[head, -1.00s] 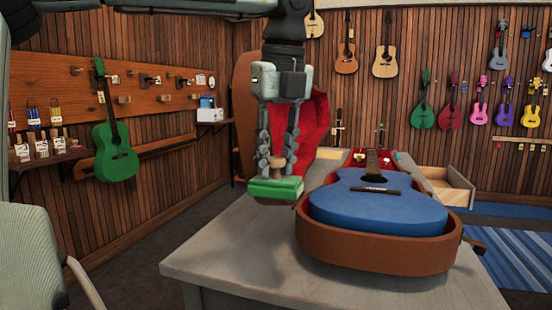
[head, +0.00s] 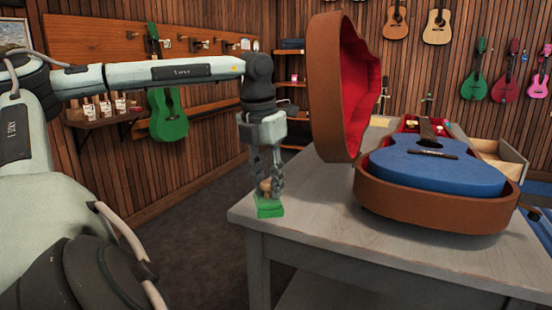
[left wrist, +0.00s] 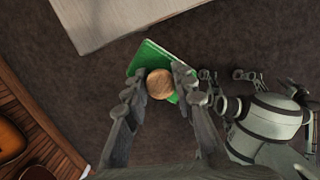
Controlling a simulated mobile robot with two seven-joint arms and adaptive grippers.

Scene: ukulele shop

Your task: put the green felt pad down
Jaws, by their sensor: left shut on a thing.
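The green felt pad (head: 269,207) is a small green block with a round wooden knob (head: 264,186) on top. My left gripper (head: 266,184) points down and is shut on the knob, with the pad hanging below the fingers. In the left wrist view, the pad (left wrist: 147,56) shows beneath the knob (left wrist: 160,84), between my two fingers. There it lies over dark floor, apart from the edge of the grey table (left wrist: 100,20). In the head view, the pad appears near the table's left corner.
The grey table (head: 285,228) bears an open brown case (head: 440,208) with a blue ukulele (head: 430,168) in it. The case's raised, red-lined lid (head: 332,85) stands right of my gripper. Dark floor (head: 205,240) is clear left of the table.

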